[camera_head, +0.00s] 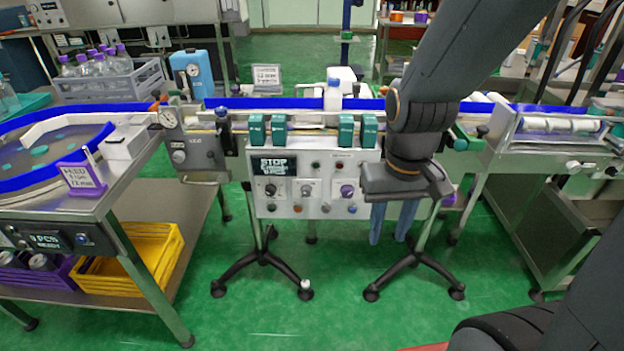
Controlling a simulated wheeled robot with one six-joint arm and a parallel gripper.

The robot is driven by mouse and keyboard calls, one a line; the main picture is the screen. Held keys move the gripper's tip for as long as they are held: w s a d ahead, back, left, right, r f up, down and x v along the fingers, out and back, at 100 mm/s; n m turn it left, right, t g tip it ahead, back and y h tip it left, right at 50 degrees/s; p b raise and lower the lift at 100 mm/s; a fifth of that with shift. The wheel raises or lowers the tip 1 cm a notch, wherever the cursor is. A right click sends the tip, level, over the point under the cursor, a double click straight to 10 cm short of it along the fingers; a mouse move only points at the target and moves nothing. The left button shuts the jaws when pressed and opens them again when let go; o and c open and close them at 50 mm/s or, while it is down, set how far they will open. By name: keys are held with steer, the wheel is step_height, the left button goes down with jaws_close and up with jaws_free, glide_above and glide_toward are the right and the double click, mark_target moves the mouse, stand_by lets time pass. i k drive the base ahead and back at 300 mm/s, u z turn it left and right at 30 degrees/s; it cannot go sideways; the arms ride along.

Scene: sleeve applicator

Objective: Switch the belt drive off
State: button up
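A pale control panel (317,197) stands on black tripod legs below the conveyor. Its dark display (273,166) at the upper left reads STOP on its top line. A row holds a black knob (271,190), a middle knob (308,190) and a purple knob (347,190). Small coloured buttons lie below. The labels are too small to read, so I cannot tell which control is the belt drive's. My gripper (389,238) is just right of the panel, its two blue fingers pointing down, apart with nothing visible between them. My wrist covers the area at the panel's right edge.
The conveyor with blue rails (250,103) runs across behind the panel and carries a white bottle (333,95). Green blocks (346,130) stick out above the panel. A turntable bench (145,175) is at left, a steel bench (560,190) at right. Green floor in front is open.

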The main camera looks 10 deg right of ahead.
mark_target(347, 190)
steer(key=z, duration=1.1)
steer(key=k, duration=0.7)
steer(key=u, duration=1.4)
